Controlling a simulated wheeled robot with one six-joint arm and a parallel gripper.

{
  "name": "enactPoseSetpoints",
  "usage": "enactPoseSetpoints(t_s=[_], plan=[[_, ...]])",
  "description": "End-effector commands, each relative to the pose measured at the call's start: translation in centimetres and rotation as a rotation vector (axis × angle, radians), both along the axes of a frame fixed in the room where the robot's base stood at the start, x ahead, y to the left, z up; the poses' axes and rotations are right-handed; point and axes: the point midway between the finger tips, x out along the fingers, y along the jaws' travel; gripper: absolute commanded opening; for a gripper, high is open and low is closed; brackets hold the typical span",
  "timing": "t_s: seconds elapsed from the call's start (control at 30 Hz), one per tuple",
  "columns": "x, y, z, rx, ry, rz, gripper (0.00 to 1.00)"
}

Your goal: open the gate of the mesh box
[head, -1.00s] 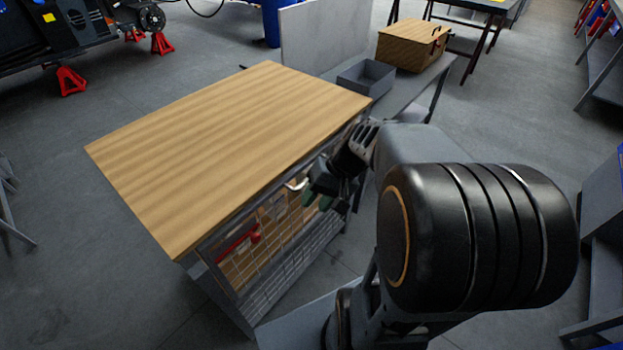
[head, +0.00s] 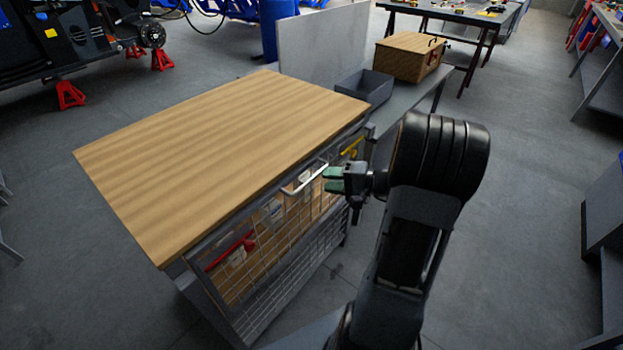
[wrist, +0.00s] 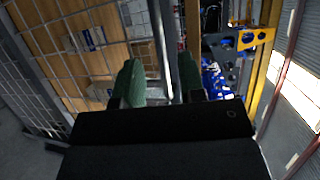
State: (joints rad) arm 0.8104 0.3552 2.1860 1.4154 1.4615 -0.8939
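The mesh box has a wooden top (head: 220,140) and a wire-mesh gate (head: 290,262) on the side facing my arm. A pale bar handle (head: 303,182) sits high on the gate. My gripper (head: 332,180) is open, with its green-padded fingers pointing at the gate, just right of the handle. In the wrist view, the handle (wrist: 160,40) runs between the two spread fingers (wrist: 158,88), nearer the right one. I cannot tell whether it lies between the pads or just beyond them. The gate looks shut.
A red tool (head: 232,250) shows behind the mesh. A yellow part (head: 352,147) is near the box's far upper corner. A grey bin (head: 366,88) and a wooden case (head: 408,58) stand on a bench behind. Open floor lies right of my arm.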

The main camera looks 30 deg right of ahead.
Motion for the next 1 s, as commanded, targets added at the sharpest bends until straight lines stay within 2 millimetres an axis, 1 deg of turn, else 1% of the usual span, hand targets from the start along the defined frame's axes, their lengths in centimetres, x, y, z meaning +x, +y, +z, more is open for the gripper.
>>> enactPoseSetpoints(t_s=[0.03,0.1,0.33,0.53,0.8,0.87,1.0], plan=[[0.6,0.8,-0.1,0.002,0.001,0.005,0.37],[1.4,1.6,-0.4,0.002,0.001,0.005,0.37],[3.1,3.5,-0.8,0.001,0.001,0.003,0.37],[3.7,4.1,-1.0,-0.001,0.001,0.001,0.37],[3.8,4.1,-1.0,0.0,0.001,0.001,0.37],[3.8,4.1,-1.0,0.0,0.001,0.001,0.33],[3.8,4.1,-1.0,0.0,0.001,0.001,0.2]])
